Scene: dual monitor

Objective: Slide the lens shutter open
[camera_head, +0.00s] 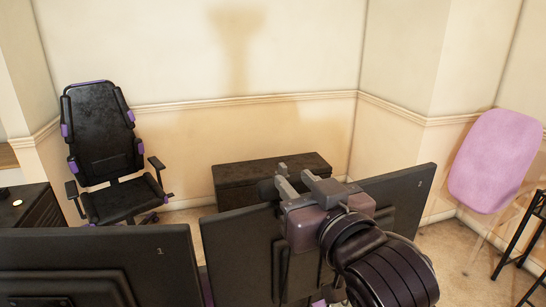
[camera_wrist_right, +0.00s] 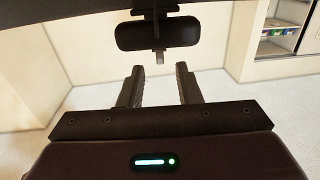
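A dark webcam-like device (camera_wrist_right: 158,34) shows at the top middle of the right wrist view, by the dark edge of a monitor. A small light tab (camera_wrist_right: 158,58) sticks out from its edge toward my gripper; I take it for the lens shutter's slider. My right gripper (camera_wrist_right: 158,72) is open and empty, its two fingers on either side of the tab's line, with a gap to the tab in the picture. In the head view my right gripper (camera_head: 295,172) is over the top of the middle monitor (camera_head: 237,252) and largely hides the device. The lens is not visible. My left gripper is not in view.
Another monitor (camera_head: 95,262) stands at the left front, and one (camera_head: 405,192) extends right behind my right arm. A black-and-purple chair (camera_head: 105,160), a dark cabinet (camera_head: 235,182) and a pink chair (camera_head: 495,160) stand farther back. Space above the monitors is clear.

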